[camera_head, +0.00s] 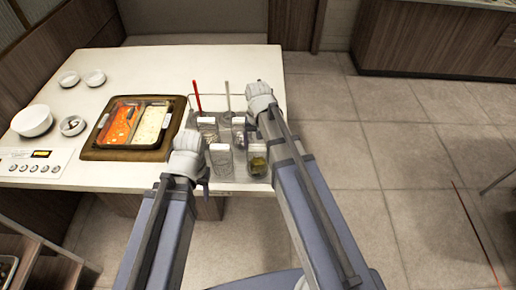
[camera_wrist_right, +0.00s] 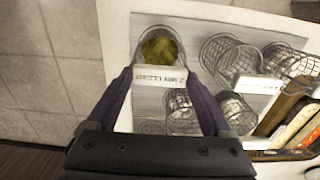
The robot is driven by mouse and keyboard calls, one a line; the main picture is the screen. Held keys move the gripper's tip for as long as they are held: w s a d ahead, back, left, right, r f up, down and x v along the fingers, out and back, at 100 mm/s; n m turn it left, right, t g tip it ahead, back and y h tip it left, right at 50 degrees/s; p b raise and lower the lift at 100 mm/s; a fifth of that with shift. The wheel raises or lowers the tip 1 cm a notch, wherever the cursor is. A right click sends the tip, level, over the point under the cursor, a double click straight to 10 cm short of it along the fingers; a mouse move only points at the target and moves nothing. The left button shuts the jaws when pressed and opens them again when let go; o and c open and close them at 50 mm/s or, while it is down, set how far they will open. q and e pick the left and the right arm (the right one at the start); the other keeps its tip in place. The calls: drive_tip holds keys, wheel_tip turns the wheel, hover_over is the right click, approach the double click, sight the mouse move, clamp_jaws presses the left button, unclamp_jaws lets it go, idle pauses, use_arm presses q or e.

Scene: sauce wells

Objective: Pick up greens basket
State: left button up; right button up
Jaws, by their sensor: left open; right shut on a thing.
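The greens basket (camera_head: 257,163) is a wire basket with yellow-green contents and a white label, at the front right of the basket station. In the right wrist view the greens basket (camera_wrist_right: 160,47) and its label lie between the two dark fingers. My right gripper (camera_head: 260,103) reaches over the station's right side and is shut on the greens basket; the exact contact point is hard to see. Whether the basket is raised I cannot tell. My left gripper (camera_head: 186,157) is open, left of the front-left labelled basket (camera_head: 220,160), with nothing visible in it.
Other wire baskets (camera_wrist_right: 228,58) stand close beside the greens basket. A red handle (camera_head: 196,95) and a grey handle rise at the back. A divided pot (camera_head: 150,100) with red and pale broth is on the left, with white bowls (camera_head: 33,120) beyond. The table's right edge is close.

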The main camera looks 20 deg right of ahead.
wheel_tip(320, 180, up, 10)
drive_tip(key=p, duration=0.9)
drive_tip(key=shift+f, duration=0.15)
drive_tip(key=shift+f, duration=0.4)
drive_tip(key=shift+s, duration=0.1)
